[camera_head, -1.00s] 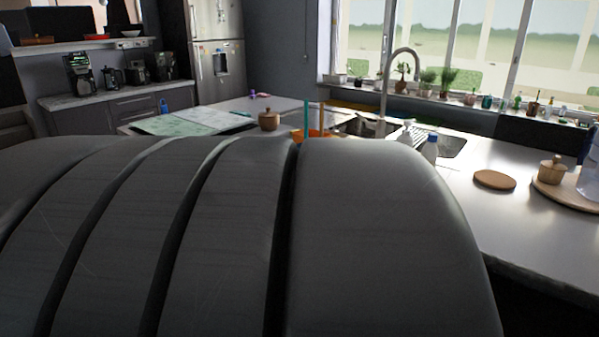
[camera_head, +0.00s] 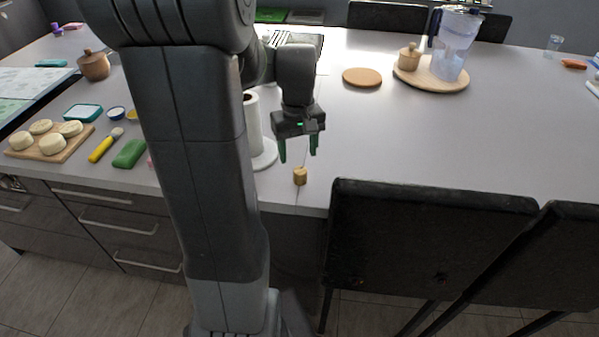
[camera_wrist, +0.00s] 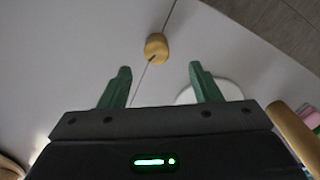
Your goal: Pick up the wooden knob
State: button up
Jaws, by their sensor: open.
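The wooden knob (camera_head: 300,176) is a small light-brown piece standing on the white counter near its front edge, below my gripper in the head view. It also shows in the wrist view (camera_wrist: 157,47), beyond the fingertips and roughly between their lines. My gripper (camera_head: 299,155) has green fingers spread apart, with nothing between them; they also show in the wrist view (camera_wrist: 160,70). The fingers are apart from the knob, which appears fully visible in both views.
A paper towel roll on a white base (camera_head: 264,155) stands left of the knob, partly behind my arm. Black chairs (camera_head: 430,245) stand at the counter's front right. A wooden board with a pitcher (camera_head: 455,45) is at the back. The counter right of the knob is clear.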

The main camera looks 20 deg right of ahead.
aim_at(300, 170)
jog(key=shift+s+d+f, duration=0.1)
jog(key=shift+f, duration=1.65)
jog(key=shift+d+f, duration=0.1)
jog(key=shift+f, duration=1.65)
jog(key=c, duration=1)
